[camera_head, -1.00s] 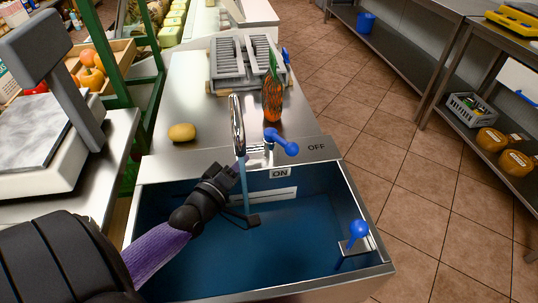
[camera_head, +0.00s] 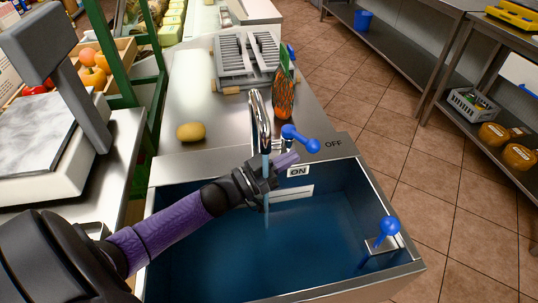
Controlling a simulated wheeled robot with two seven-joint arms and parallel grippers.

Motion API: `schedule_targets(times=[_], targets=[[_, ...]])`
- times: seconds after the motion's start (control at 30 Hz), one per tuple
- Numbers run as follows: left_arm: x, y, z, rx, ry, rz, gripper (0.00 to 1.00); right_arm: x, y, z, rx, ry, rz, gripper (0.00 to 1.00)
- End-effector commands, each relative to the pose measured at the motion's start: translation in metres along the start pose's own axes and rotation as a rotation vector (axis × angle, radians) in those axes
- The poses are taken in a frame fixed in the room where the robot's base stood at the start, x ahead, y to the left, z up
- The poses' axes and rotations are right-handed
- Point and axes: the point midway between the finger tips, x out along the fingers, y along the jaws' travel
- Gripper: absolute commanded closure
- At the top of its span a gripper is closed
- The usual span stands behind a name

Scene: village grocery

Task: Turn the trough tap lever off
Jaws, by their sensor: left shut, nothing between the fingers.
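The chrome trough tap (camera_head: 261,118) stands at the back edge of the steel trough (camera_head: 212,175). Its blue lever (camera_head: 302,139) points to the right, between the ON label (camera_head: 298,171) and the OFF label (camera_head: 333,144). A thin blue stream of water (camera_head: 267,217) runs from the spout into the trough. My left gripper (camera_head: 286,161) is shut and empty, just below and left of the lever by the stream. Whether it touches the lever is unclear. My right gripper is not in view.
A second blue-knobbed lever (camera_head: 388,229) stands at the trough's right side. A potato-like item (camera_head: 191,132), a patterned orange pack (camera_head: 283,90) and a grey rack (camera_head: 246,62) are on the counter behind. A scale (camera_head: 45,120) stands at left.

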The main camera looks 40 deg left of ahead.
Motion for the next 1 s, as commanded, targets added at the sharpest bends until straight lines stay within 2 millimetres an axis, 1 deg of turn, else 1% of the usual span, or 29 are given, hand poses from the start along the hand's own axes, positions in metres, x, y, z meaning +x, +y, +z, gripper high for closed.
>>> schedule_targets(times=[0.03, 0.1, 0.2, 0.67, 0.87, 1.0], targets=[[0.006, 0.000, 0.002, 0.001, 0.002, 0.001, 1.00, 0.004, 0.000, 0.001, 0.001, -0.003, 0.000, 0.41], [0.013, 0.000, 0.001, 0.000, 0.002, 0.000, 1.00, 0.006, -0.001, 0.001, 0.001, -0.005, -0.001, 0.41], [0.019, 0.000, 0.001, -0.001, 0.001, -0.001, 1.00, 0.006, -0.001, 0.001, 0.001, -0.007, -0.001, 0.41], [0.021, 0.001, -0.001, 0.000, 0.002, -0.013, 1.00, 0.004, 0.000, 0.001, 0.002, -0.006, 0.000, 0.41], [0.027, 0.003, -0.002, 0.011, 0.003, -0.088, 1.00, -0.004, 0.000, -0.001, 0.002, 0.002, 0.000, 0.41], [0.035, 0.005, -0.001, 0.026, 0.004, -0.188, 1.00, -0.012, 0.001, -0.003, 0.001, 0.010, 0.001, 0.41]])
